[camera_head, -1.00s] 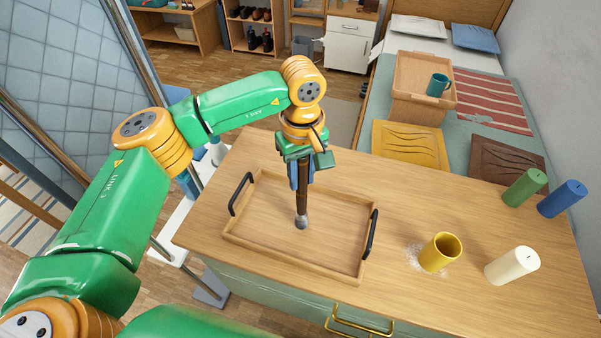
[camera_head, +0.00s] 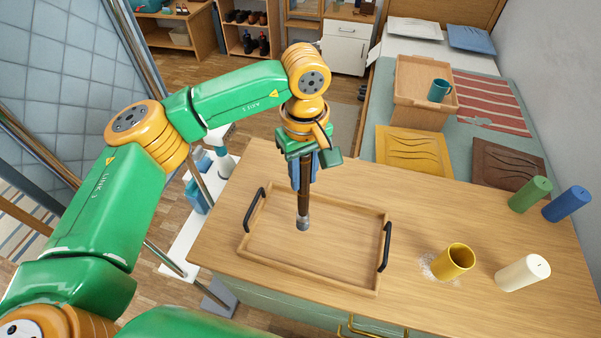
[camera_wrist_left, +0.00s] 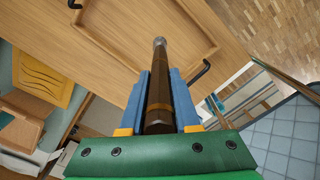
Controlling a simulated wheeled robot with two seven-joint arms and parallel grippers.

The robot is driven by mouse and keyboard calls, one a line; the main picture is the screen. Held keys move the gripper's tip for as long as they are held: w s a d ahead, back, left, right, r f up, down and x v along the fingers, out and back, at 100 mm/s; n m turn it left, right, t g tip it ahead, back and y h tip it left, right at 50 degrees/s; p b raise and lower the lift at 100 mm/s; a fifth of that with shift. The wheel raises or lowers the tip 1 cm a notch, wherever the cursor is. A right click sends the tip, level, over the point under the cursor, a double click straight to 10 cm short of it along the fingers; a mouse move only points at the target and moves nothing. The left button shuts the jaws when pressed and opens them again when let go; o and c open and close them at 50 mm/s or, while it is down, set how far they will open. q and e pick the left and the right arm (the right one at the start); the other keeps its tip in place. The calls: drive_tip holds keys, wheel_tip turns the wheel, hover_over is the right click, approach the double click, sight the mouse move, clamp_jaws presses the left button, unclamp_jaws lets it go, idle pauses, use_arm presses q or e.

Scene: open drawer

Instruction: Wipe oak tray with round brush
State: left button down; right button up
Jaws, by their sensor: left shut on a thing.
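The oak tray (camera_head: 340,273) lies on the wooden counter, with a black handle at each end. It also shows in the left wrist view (camera_wrist_left: 115,50). My left gripper (camera_head: 304,180) is shut on the round brush (camera_head: 304,206), a dark brown handle with a grey tip. The brush points down, its tip over the tray's inside, near the far side. I cannot tell whether the tip touches the tray. In the left wrist view the brush (camera_wrist_left: 160,90) runs out between the blue fingers. My right gripper is not in view.
A yellow cup (camera_head: 453,262) stands right of the tray with white powder beside it. A cream cylinder (camera_head: 523,273), a green cylinder (camera_head: 530,195) and a blue cylinder (camera_head: 567,204) stand farther right. Bare counter lies behind the tray.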

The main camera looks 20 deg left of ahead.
use_arm(q)
drive_tip(key=shift+a+r+p, duration=0.1)
drive_tip(key=shift+r+p, duration=0.65)
drive_tip(key=shift+r, duration=0.7)
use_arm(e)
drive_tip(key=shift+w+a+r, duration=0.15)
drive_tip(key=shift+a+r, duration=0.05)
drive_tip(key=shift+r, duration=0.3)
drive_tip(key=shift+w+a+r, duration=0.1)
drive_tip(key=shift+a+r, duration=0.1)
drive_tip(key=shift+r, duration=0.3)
